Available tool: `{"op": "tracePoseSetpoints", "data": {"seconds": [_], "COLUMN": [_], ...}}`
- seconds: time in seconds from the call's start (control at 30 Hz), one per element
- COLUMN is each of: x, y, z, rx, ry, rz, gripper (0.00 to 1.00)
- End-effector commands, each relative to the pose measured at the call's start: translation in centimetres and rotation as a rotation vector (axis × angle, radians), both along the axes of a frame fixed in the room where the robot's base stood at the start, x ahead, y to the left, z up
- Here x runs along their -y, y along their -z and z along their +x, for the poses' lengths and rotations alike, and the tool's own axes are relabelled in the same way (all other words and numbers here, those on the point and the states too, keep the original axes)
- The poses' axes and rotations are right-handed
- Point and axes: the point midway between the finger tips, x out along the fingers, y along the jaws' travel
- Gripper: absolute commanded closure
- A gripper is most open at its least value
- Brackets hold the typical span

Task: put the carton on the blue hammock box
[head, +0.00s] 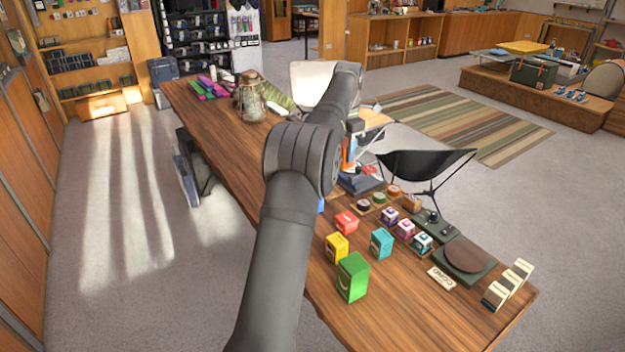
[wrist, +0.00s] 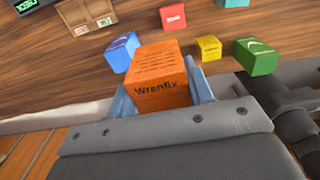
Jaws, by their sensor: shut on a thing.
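The carton (wrist: 158,82) is orange with dark "Wrenfix" lettering. My gripper (wrist: 164,88) is shut on it, with a blue-grey finger at each side. The blue box (wrist: 122,52) stands on the wooden table, just beyond and left of the carton in the wrist view. Its printing is too small to read. The carton looks nearer the camera than the blue box and apart from it. In the head view only a sliver of the blue box (head: 321,205) shows beside my arm, which hides most of it. I cannot clearly make out my gripper there.
Red (head: 346,222), yellow (head: 337,247), green (head: 352,277) and teal (head: 381,242) boxes stand close by on the table (head: 420,320). Several small boxes and a dark round-topped stand (head: 465,260) are farther right. A cardboard tray (wrist: 85,12) is at upper left in the wrist view.

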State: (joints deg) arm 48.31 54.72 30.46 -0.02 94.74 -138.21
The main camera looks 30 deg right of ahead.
Motion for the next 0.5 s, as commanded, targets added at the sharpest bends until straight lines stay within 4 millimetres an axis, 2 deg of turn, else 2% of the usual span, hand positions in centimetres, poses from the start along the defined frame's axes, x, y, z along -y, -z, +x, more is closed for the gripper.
{"op": "tracePoseSetpoints", "data": {"seconds": [0.4,0.5], "x": [-3.0,-3.4], "y": [5.3,6.2], "z": [8.3,9.6], "rx": [-0.001,0.0], "ry": [-0.004,-0.002], "rz": [0.001,0.001], "gripper": [0.79,0.79]}}
